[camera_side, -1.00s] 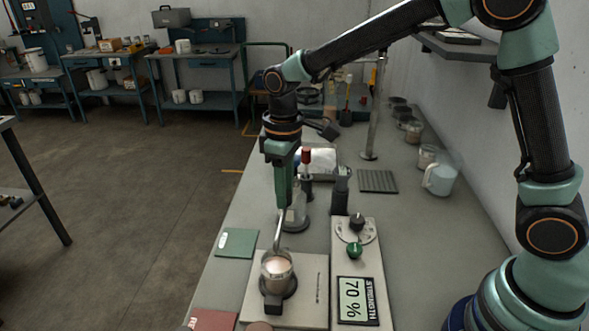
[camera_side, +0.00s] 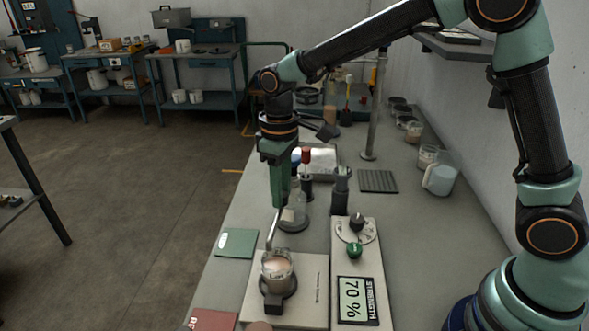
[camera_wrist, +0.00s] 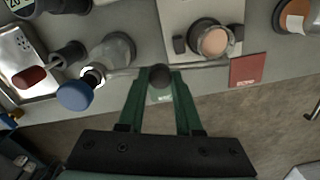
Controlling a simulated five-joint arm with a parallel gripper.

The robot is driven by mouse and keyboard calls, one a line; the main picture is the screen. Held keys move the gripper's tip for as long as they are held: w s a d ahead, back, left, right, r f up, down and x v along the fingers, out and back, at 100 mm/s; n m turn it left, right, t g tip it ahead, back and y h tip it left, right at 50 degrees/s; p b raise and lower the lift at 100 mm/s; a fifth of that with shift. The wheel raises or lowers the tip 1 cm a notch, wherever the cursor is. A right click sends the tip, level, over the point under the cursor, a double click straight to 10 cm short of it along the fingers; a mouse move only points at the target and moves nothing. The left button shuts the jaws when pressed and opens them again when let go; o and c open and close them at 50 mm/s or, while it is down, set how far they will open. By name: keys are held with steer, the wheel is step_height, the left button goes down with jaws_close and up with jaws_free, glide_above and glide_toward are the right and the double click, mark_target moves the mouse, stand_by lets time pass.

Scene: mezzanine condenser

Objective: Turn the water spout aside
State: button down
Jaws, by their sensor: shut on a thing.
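The water spout (camera_side: 272,230) is a thin bent metal tube. In the side view its lower end is by the upper left rim of the glass beaker (camera_side: 278,262). My gripper (camera_side: 279,203) is shut at the spout's upper part. In the wrist view my gripper (camera_wrist: 160,88) has its green fingers at a dark round knob (camera_wrist: 160,76) on the spout (camera_wrist: 200,66). There the tube runs sideways, beside the beaker (camera_wrist: 213,40) of pinkish liquid. My fingers hide part of the spout in the side view.
A control panel (camera_side: 370,262) with a green knob and a "STRENGTH 70 %" display is right of the beaker. A glass flask (camera_side: 294,214) stands behind. A green card (camera_side: 237,243) and red card (camera_side: 213,320) lie left. A jug (camera_side: 440,180) is at the right.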

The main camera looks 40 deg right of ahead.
steer(key=w+m, duration=1.3)
steer(key=m, duration=0.3)
steer(key=shift+d+m, duration=0.4)
steer(key=shift+d, duration=0.05)
steer(key=shift+w+r, duration=0.1)
steer(key=shift+w, duration=0.05)
steer(key=c, duration=0.6)
jaws_free()
step_height(320, 180, up, 7)
steer(key=shift+r, duration=0.2)
steer(key=shift+d+r, duration=0.1)
